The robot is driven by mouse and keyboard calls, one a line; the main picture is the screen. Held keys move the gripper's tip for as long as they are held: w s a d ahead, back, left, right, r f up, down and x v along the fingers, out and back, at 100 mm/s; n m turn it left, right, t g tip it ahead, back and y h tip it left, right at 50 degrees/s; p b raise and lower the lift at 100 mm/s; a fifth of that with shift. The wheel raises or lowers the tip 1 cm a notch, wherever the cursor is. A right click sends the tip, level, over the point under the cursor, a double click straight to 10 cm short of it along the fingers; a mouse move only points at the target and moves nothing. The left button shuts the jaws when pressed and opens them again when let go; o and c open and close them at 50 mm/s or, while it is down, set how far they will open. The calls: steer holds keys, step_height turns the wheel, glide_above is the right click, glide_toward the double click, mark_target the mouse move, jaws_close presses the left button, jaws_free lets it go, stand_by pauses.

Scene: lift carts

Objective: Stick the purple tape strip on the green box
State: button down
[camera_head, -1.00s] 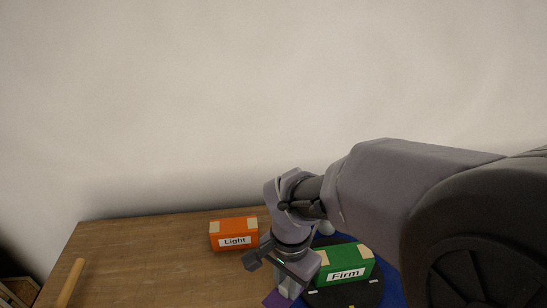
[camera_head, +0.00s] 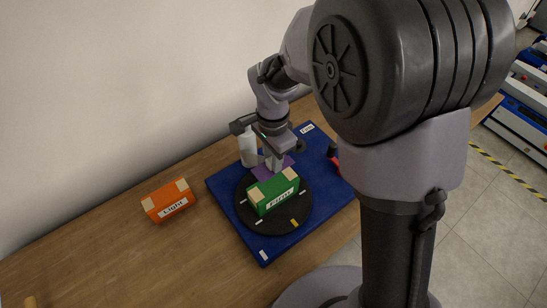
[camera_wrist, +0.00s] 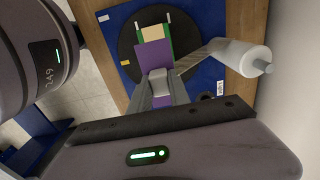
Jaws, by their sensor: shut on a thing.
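My gripper (camera_head: 273,164) is shut on the purple tape strip (camera_head: 262,173) at the far side of the green box. The green box (camera_head: 273,192), labelled "Firm" with tan patches at its ends, sits on a round black turntable (camera_head: 244,210). In the wrist view my gripper (camera_wrist: 160,80) has the purple strip (camera_wrist: 153,55) between its fingertips. The strip overlaps part of the green box (camera_wrist: 142,34) there and hides much of it. I cannot tell whether the strip touches the box.
The turntable stands on a blue mat (camera_head: 265,244). An orange box (camera_head: 169,202) labelled "Light" sits on the wooden table to the left. A red item (camera_head: 333,157) lies at the right, partly hidden by my arm.

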mark_target(273, 183)
steer(key=shift+f+b, duration=3.6)
steer(key=shift+f, duration=0.5)
steer(key=shift+f, duration=0.2)
steer(key=c, duration=1.1)
jaws_free()
steer(key=shift+c, duration=0.2)
steer(key=shift+r, duration=0.15)
step_height(273, 183, up, 17)
steer(key=p, duration=0.4)
steer(key=shift+r+p, duration=0.15)
steer(key=shift+p, duration=0.25)
